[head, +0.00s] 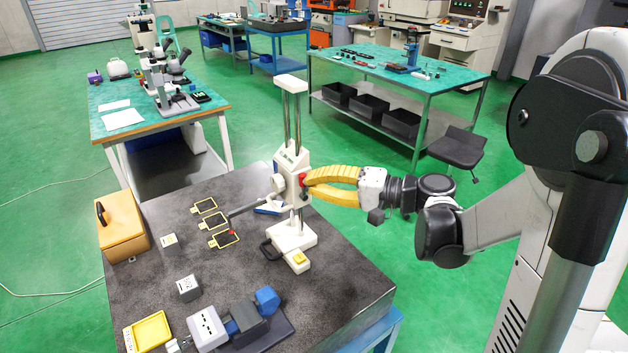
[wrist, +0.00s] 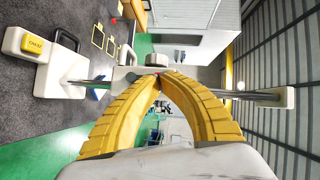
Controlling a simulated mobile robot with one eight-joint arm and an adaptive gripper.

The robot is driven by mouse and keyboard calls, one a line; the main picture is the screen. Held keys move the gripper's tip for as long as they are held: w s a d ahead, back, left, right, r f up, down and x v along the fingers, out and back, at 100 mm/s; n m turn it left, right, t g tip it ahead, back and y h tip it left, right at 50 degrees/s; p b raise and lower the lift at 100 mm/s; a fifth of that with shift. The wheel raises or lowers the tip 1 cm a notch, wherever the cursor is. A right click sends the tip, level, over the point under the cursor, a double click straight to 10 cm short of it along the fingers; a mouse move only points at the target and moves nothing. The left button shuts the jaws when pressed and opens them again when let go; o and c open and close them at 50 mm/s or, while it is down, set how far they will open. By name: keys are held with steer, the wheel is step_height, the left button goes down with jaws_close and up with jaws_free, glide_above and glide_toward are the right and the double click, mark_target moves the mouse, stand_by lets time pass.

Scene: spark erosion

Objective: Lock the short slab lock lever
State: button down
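The short slab gauge (head: 292,160) stands upright on the dark slab (head: 340,268), with two metal columns and a white carriage. A small red part, perhaps the lock lever (head: 303,179), shows on the carriage's right side. My gripper (head: 309,184) reaches in from the right, level with the carriage, its yellow fingertips right at the red part. In the wrist view the fingertips (wrist: 159,78) come together, with a speck of red at them. I cannot tell whether they touch the lever; its shape and angle are mostly hidden. The carriage (wrist: 130,73) is just beyond the tips.
The slab's right front is clear.

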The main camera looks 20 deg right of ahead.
mark_target(302, 194)
steer(key=shift+s+a+n+g+h+p, duration=0.2)
steer(key=shift+a+n+h+p, duration=0.4)
steer(key=shift+n+h+p, duration=0.3)
steer(key=shift+s+a+n+g+h+p, duration=0.1)
steer(key=shift+s+a+n+h+p, duration=0.1)
steer(key=shift+a+n+h+p, duration=0.55)
steer(key=shift+s+a+f+n+h+p, duration=0.1)
steer(key=shift+a+n+h+p, duration=0.1)
steer(key=shift+n+h+p, duration=0.3)
steer(key=shift+s+a+f+n+h+p, duration=0.15)
steer(key=shift+n+h+p, duration=0.1)
steer(key=shift+n+h, duration=0.25)
steer(key=shift+a+f+n+h, duration=0.15)
steer(key=shift+a+n+h, duration=0.1)
steer(key=shift+n+h, duration=0.25)
steer(key=shift+a+f, duration=0.1)
steer(key=shift+f, duration=0.05)
steer(key=shift+w+d+f+b, duration=0.2)
steer(key=shift+d+f+b, duration=0.15)
steer(key=shift+d, duration=0.35)
steer(key=shift+r, duration=0.1)
